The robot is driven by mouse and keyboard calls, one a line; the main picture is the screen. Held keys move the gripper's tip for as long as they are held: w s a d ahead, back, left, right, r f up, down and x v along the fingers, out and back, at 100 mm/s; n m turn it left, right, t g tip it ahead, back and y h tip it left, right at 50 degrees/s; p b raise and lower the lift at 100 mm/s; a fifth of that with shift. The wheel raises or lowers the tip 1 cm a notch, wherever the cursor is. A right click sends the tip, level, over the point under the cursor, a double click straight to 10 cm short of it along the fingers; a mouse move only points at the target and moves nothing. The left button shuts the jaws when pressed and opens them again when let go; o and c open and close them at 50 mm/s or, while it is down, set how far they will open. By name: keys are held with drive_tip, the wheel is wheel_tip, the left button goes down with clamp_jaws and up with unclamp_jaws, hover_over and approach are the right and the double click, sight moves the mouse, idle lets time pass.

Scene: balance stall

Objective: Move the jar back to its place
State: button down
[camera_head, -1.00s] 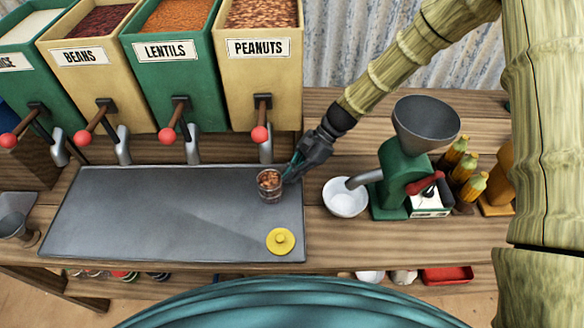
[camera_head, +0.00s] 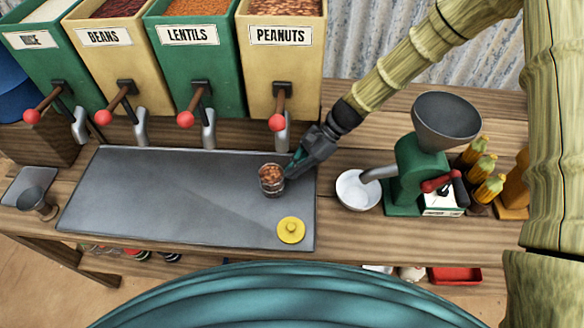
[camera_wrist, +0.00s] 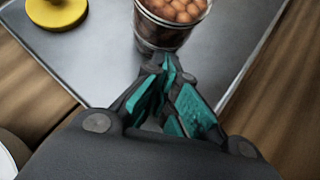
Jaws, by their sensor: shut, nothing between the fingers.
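A clear jar (camera_head: 271,181) filled with brown nuts stands upright and without a lid on the grey metal tray (camera_head: 150,205), near its right end. It also shows at the top of the wrist view (camera_wrist: 165,32). My gripper (camera_head: 294,166) is just right of the jar, with its teal fingers (camera_wrist: 170,85) shut and empty, close beside the jar wall. I cannot tell whether the fingertips touch the jar. A yellow knobbed lid (camera_head: 291,230) lies on the tray in front of the jar, and shows in the wrist view (camera_wrist: 57,10).
Bins for beans (camera_head: 105,60), lentils (camera_head: 195,60) and peanuts (camera_head: 280,60), with red-knobbed levers, stand behind the tray. Right of the tray are a white bowl (camera_head: 357,194), a green grinder (camera_head: 408,160) and several corn-topped bottles (camera_head: 482,170). A metal cup (camera_head: 35,200) stands left. The tray's middle is clear.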

drive_tip(key=p+v, duration=0.6)
drive_tip(key=v, duration=0.4)
idle(0.3)
